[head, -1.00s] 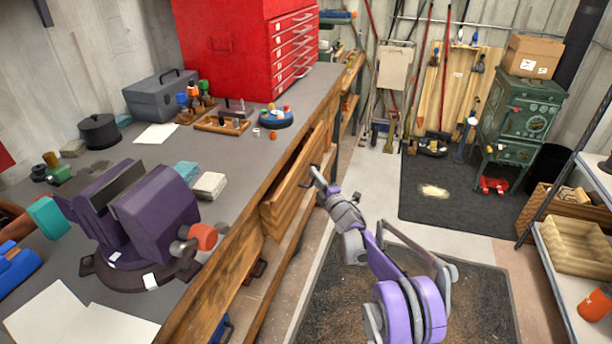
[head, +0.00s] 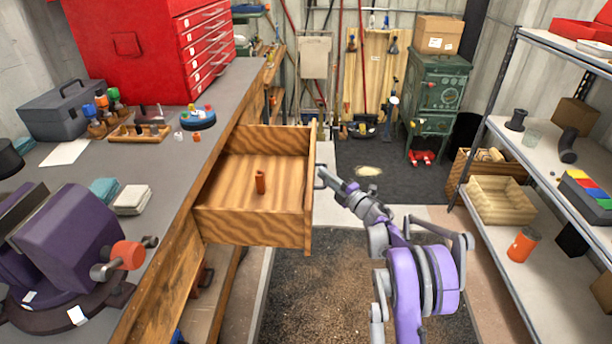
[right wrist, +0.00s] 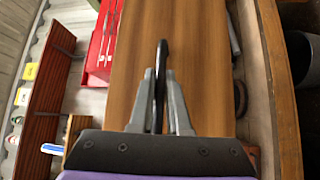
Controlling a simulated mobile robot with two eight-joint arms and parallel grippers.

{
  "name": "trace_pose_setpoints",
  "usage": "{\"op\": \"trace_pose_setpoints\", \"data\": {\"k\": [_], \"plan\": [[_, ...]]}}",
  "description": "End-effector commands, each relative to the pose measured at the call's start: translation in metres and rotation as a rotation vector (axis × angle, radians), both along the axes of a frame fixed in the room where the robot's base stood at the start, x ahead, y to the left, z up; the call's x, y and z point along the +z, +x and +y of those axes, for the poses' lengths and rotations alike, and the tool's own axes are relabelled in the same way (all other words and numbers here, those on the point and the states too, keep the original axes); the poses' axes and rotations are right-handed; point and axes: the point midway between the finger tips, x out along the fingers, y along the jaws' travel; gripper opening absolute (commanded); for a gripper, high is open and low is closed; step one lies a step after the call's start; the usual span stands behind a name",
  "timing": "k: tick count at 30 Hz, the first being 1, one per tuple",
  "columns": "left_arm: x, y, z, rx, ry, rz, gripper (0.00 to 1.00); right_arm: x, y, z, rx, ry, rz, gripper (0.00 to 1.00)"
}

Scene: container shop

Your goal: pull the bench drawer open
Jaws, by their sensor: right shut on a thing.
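The bench drawer (head: 250,226) is wooden and stands well out from the bench, with its inside in view in the head view. A small orange-brown cylinder (head: 260,182) stands in it. My right gripper (head: 322,180) is at the drawer's front, shut on the dark drawer handle (head: 319,177). In the right wrist view the two grey fingers (right wrist: 160,100) close on the black handle (right wrist: 160,65) in front of the wooden drawer front (right wrist: 190,40). My left gripper is not in view.
The grey workbench (head: 150,180) carries a purple vise (head: 75,245) and a red tool chest (head: 150,50). A metal shelf rack (head: 500,225) stands at the right. A dark floor mat (head: 320,290) lies clear below the drawer.

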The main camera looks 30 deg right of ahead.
Motion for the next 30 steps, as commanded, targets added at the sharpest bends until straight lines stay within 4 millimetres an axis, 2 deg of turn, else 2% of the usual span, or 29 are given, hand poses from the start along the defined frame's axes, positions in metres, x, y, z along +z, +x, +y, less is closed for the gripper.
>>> {"op": "trace_pose_setpoints", "data": {"k": [3, 9, 21, 22, 26, 30], "plan": [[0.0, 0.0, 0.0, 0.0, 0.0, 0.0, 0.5, -0.001, -0.008, -0.012, -0.001, -0.003, 0.001, 0.0], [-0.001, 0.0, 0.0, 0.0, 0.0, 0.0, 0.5, -0.001, -0.014, -0.021, 0.0, -0.001, 0.001, 0.0], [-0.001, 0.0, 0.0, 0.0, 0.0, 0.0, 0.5, -0.001, -0.015, -0.022, 0.001, -0.001, 0.001, 0.0], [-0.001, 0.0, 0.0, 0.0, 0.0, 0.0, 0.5, -0.001, -0.015, -0.022, 0.001, -0.001, 0.001, 0.2], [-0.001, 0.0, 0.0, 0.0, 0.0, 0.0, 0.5, 0.0, -0.015, -0.022, 0.001, -0.001, 0.0, 0.44], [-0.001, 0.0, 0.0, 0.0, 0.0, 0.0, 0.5, 0.0, -0.015, -0.022, 0.001, 0.0, 0.0, 0.44]]}}
